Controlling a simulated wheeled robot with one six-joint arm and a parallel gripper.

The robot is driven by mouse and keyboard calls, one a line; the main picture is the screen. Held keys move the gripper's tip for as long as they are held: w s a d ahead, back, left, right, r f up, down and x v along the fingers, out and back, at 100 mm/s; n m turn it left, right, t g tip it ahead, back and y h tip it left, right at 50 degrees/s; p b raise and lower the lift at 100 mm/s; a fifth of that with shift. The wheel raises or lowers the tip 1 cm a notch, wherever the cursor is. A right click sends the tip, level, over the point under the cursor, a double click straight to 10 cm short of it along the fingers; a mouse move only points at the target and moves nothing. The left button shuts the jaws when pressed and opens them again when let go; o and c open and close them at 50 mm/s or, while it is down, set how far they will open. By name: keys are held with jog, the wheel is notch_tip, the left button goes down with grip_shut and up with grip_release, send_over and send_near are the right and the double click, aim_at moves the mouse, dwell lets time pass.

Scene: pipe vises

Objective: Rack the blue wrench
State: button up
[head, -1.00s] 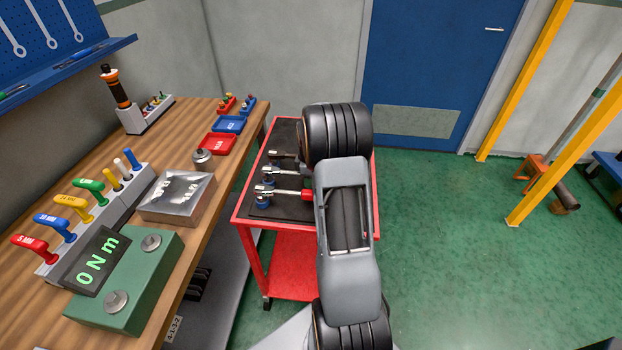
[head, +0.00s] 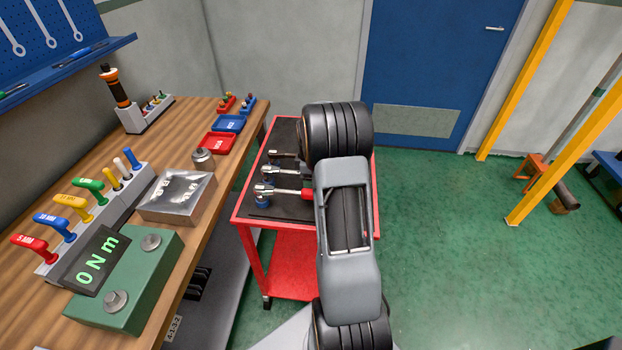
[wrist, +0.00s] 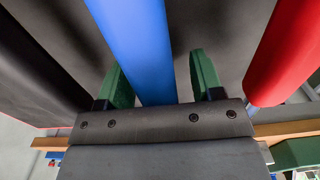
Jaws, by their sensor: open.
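In the wrist view the blue wrench's handle (wrist: 135,45) runs between the two green fingers of my gripper (wrist: 158,68). The gripper is open, with a gap beside the handle on the right and little visible gap on the left. A red handle (wrist: 285,55) lies to the right, outside the fingers. In the head view several metal ratchet-headed wrenches lie on the trolley's dark top, including a red-handled one (head: 285,192). My arm hides the gripper and the blue handle there. A blue pegboard (head: 45,22) with pale wrench shapes is at upper left.
The red trolley (head: 240,220) stands right of the wooden bench (head: 200,238). The bench holds a green torque tester (head: 130,285) reading 0 Nm, a metal block (head: 178,195), coloured-handled tools and small red and blue trays. Green floor is open at right.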

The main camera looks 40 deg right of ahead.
notch_tip(320, 180, up, 13)
jog(key=shift+r, duration=0.2)
dwell(0.3)
jog(key=s+a+r+m+t, duration=0.1)
jog(key=s+a+m, duration=0.3)
jog(key=s+a, duration=0.5)
jog(key=s+a+r+m+t+p, duration=0.1)
jog(key=s+a+m, duration=0.4)
jog(key=a, duration=0.9)
jog(key=s+r+t, duration=0.1)
jog(key=s, duration=0.2)
jog(key=shift+s+a+t, duration=0.3)
jog(key=shift+s+t, duration=0.1)
